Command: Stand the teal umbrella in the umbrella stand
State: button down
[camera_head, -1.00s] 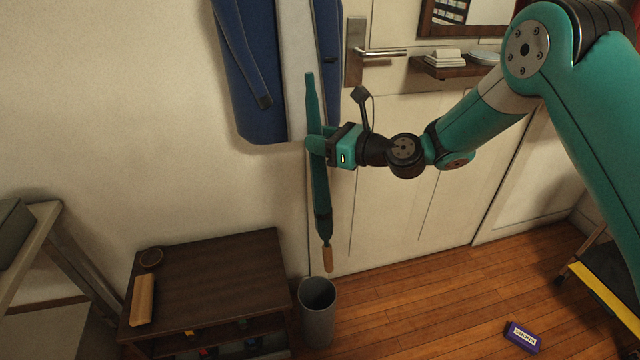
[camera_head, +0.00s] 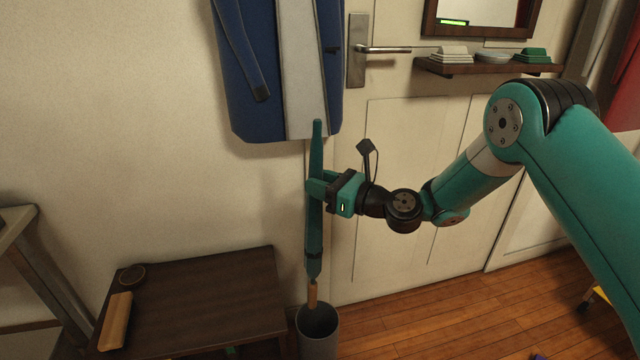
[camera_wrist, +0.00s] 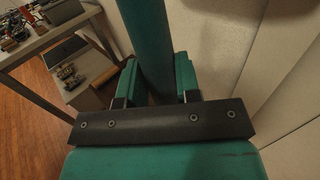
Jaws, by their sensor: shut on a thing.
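The teal umbrella (camera_head: 315,235) hangs nearly upright in my gripper (camera_head: 318,188), with its brown wooden end (camera_head: 312,295) pointing down. My gripper is shut on the umbrella's middle, and the umbrella also shows between the fingers in the wrist view (camera_wrist: 150,45). The umbrella stand (camera_head: 318,343) is a grey round bin on the floor at the bottom of the head view. The wooden end overlaps the stand's mouth in the picture; I cannot tell whether it is inside or just above or behind the rim.
A dark wooden low table (camera_head: 200,300) stands left of the stand. A blue coat (camera_head: 245,75) hangs on the wall above. A door (camera_head: 410,130) with a metal handle is behind the gripper. A small shelf (camera_head: 490,68) is at the right. Wooden floor (camera_head: 440,320) is clear right of the stand.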

jog(key=shift+f+b, duration=7.55)
jog(key=shift+f, duration=4.15)
jog(key=c, duration=0.7)
grip_release()
jog(key=shift+c, duration=0.2)
